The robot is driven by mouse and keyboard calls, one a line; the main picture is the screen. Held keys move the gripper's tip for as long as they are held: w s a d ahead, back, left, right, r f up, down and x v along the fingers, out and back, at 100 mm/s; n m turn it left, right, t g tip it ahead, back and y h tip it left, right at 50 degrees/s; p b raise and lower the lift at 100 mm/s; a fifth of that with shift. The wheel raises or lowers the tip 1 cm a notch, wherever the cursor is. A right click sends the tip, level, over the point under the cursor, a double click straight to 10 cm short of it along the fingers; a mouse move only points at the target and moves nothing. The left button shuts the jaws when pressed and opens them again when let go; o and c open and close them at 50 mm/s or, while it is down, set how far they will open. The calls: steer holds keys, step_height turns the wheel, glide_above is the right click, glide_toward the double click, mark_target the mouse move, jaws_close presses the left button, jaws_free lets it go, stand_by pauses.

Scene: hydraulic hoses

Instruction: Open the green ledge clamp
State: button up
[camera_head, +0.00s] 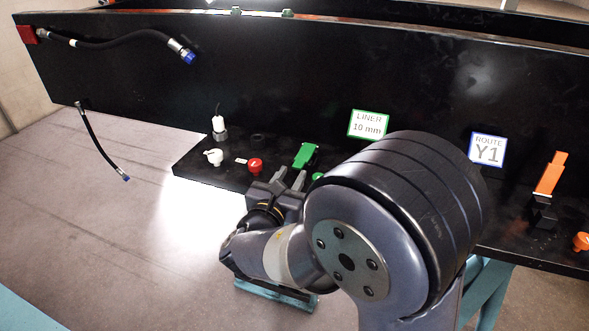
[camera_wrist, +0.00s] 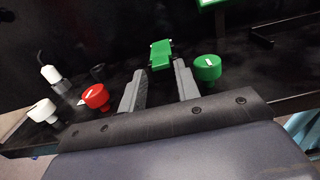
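The green ledge clamp (camera_head: 306,155) sits on the black ledge below the "LINER 10 mm" sign, its green lever raised and tilted in the head view. In the wrist view the clamp (camera_wrist: 161,54) shows just beyond and between my fingertips. My gripper (camera_head: 290,180) is close in front of the clamp; in the wrist view its two fingers (camera_wrist: 159,70) are spread apart with a dark gap between them. I cannot tell whether either finger touches the clamp. The clamp's lower part is hard to make out against the black ledge.
A green knob (camera_wrist: 207,67) stands close right of my fingers, and a red knob (camera_head: 255,165) to the left. A white knob (camera_head: 213,156) and white-topped fitting (camera_head: 219,127) stand farther left. An orange clamp (camera_head: 551,174) is far right. The black panel (camera_head: 270,70) rises behind.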

mark_target(304, 156)
steer(key=shift+x, duration=1.35)
steer(key=shift+c, duration=0.3)
jaws_close()
